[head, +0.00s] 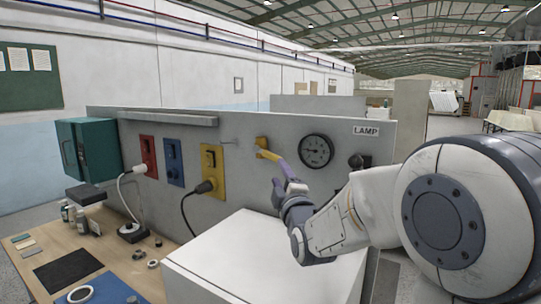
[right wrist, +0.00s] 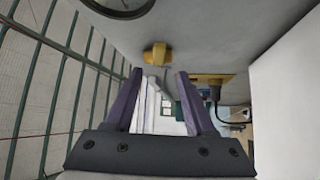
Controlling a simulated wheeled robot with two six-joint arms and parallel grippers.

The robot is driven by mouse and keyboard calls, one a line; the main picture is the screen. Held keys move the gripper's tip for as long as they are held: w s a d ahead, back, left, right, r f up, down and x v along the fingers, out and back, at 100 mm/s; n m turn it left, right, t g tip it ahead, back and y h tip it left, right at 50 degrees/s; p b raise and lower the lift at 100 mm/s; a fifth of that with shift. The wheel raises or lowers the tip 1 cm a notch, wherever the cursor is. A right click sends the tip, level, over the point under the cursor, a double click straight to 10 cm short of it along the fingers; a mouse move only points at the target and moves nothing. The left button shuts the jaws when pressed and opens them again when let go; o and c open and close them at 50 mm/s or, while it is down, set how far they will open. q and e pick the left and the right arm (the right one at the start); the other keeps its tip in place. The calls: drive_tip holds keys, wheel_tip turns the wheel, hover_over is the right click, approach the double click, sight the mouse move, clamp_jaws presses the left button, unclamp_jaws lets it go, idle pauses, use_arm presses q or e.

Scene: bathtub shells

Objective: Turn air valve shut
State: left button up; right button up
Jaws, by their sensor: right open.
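The air valve (head: 262,145) is a small yellow fitting on the grey panel, left of the round gauge, with a yellow lever slanting down to the right. In the right wrist view the yellow valve (right wrist: 157,53) sits ahead, just beyond the fingertips and roughly centred between them. My right gripper (head: 281,180) is open, its purple fingers close to the lever's lower end. In the right wrist view the gripper (right wrist: 155,75) has nothing visibly clamped between its fingers. I cannot tell whether a finger touches the lever. My left gripper is not in view.
Red, blue and yellow socket boxes (head: 212,172) are to the left, two with cables. A white box (head: 235,255) stands below my right gripper. A wooden bench (head: 120,260) holds small items.

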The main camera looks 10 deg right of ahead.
sight(273, 159)
drive_tip(key=w+p, duration=0.1)
drive_tip(key=w, duration=0.1)
drive_tip(key=w+r+p, duration=0.1)
drive_tip(key=w+p, duration=0.1)
drive_tip(key=w, duration=0.1)
drive_tip(key=w+r+p, duration=0.1)
drive_tip(key=w, duration=0.2)
drive_tip(key=shift+w+d, duration=0.2)
drive_tip(key=shift+d, duration=0.1)
drive_tip(key=shift+w+p, duration=0.45)
drive_tip(key=shift+w, duration=0.15)
clamp_jaws()
idle(0.5)
